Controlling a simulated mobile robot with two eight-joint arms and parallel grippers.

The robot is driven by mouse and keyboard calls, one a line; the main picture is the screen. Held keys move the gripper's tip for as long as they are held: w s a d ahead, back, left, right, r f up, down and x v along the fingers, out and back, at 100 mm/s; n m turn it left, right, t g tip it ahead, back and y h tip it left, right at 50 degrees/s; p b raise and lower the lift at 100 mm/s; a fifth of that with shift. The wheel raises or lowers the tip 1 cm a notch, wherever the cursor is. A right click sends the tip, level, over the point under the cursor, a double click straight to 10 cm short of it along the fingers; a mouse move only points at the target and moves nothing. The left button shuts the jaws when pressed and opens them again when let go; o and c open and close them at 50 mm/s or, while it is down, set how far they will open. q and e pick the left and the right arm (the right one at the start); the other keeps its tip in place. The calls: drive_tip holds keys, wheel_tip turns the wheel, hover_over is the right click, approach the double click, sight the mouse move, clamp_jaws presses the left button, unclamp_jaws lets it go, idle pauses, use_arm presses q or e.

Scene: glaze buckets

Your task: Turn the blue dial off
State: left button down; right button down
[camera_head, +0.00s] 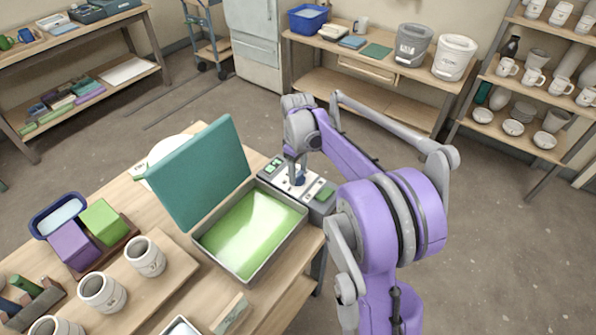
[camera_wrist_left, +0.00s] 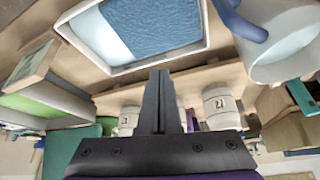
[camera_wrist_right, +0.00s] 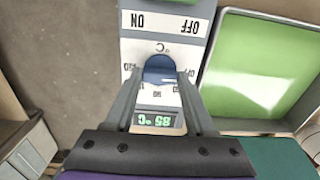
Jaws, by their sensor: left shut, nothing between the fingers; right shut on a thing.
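The blue dial (camera_wrist_right: 160,69) sits on the white face of a control box (camera_wrist_right: 124,50), beside the green-filled pan. In the right wrist view, my right gripper (camera_wrist_right: 160,76) has its fingers on both sides of the dial, gripping it. The display (camera_wrist_right: 158,120) reads 85°C upside down. A plate marked ON and OFF (camera_wrist_right: 165,23) lies past the dial. The dial's pointer direction cannot be made out. In the head view, my right gripper (camera_head: 298,170) reaches down onto the dial (camera_head: 299,180). My left gripper (camera_wrist_left: 160,78) is shut and empty in the left wrist view.
The pan (camera_head: 196,236) of green liquid has its teal lid (camera_head: 200,170) raised. Several cups (camera_head: 146,258) stand on a wooden board to the left. Purple (camera_head: 72,245) and green blocks (camera_head: 104,221) lie beyond them. A blue-filled white tray (camera_wrist_left: 150,25) is close to my left gripper.

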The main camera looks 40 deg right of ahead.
sight(298, 175)
drive_tip(key=shift+c, duration=1.2)
unclamp_jaws()
drive_tip(key=shift+r, duration=0.1)
wheel_tip(298, 175, up, 11)
drive_tip(key=shift+p, duration=0.3)
